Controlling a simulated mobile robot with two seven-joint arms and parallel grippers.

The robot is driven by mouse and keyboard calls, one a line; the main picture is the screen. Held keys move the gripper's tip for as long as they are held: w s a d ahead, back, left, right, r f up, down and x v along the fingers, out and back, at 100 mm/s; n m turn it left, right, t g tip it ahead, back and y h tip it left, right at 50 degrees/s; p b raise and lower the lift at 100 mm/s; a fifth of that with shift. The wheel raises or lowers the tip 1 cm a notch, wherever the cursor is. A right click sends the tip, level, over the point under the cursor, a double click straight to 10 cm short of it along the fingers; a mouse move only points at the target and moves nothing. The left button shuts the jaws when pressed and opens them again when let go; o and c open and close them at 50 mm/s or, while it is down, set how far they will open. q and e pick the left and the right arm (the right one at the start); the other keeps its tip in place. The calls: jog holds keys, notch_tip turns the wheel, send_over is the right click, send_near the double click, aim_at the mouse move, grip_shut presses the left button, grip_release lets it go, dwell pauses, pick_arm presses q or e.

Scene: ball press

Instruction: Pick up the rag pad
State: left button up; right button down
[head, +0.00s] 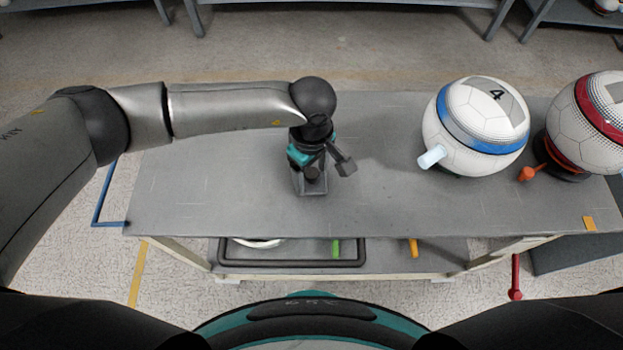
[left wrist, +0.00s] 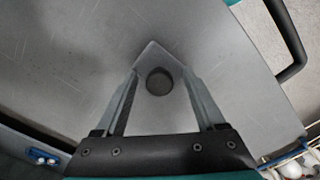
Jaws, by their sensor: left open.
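The rag pad (head: 313,187) is a small grey pad with a dark round knob on top. It lies on the grey table below my left gripper (head: 322,165). In the left wrist view the pad (left wrist: 152,54) shows with its dark knob (left wrist: 159,81) between the two fingers of my open left gripper (left wrist: 160,74). The fingers stand apart on either side of the knob, with gaps to it. I cannot tell how high the fingertips are above the pad. My right gripper is in neither view.
A white ball with a blue band (head: 475,125) stands on the table (head: 220,190) to the right, with a red-banded ball (head: 590,120) at the right edge. The table left of the pad is clear. A lower shelf holds a dark frame (head: 290,262).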

pick_arm(q)
jog(key=shift+f, duration=0.1)
jog(key=shift+c, duration=0.3)
grip_shut()
